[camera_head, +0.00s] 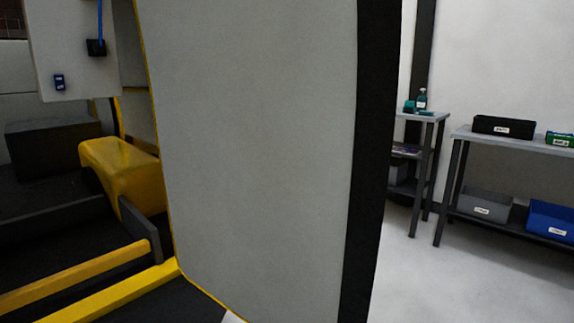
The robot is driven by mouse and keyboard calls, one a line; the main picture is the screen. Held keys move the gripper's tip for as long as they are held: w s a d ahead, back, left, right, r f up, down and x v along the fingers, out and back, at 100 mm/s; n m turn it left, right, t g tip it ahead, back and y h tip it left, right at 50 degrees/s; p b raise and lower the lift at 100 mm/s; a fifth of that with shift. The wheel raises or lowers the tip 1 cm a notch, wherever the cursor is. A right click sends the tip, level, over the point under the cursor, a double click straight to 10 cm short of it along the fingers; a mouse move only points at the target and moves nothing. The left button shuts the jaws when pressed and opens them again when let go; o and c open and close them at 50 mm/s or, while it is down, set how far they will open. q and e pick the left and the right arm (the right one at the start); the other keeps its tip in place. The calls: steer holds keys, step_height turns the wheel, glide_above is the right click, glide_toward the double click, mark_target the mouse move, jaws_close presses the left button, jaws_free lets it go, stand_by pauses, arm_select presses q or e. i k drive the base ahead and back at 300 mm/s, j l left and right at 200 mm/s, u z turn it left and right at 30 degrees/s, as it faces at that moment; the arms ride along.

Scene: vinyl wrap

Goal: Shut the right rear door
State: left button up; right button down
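A large light-grey door panel (255,150) fills the middle of the head view, with yellow edging on its left and lower edges and a thick black edge (372,160) on its right. It stands open, at an angle to the yellow-and-black vehicle interior (80,210) at the left. I cannot tell from this view alone whether it is the right rear door. Its top edge and handle are out of view. Neither of my grippers is in view.
A yellow wheel-arch box (118,160) and yellow sill bars (110,295) lie left of the panel. At the right stand a small side table (428,118) and a shelf bench (530,141) with bins, including a blue bin (550,220). The pale floor (450,285) before them is clear.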

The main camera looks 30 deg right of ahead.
mark_target(274, 120)
steer(key=k+l+u, duration=0.15)
steer(key=l, duration=0.25)
steer(key=l+u, duration=0.15)
steer(key=l, duration=0.3)
steer(key=k+l+u, duration=0.15)
steer(key=l, duration=0.2)
steer(key=k+l+u, duration=0.15)
steer(key=l, duration=0.25)
steer(key=i+l+u, duration=0.1)
steer(key=l, duration=0.2)
steer(key=i+l+u, duration=0.1)
steer(key=l, duration=0.2)
steer(key=i+l+u, duration=0.1)
steer(key=l, duration=0.25)
steer(key=i+l+u, duration=0.1)
steer(key=l, duration=0.25)
steer(key=i, duration=0.1)
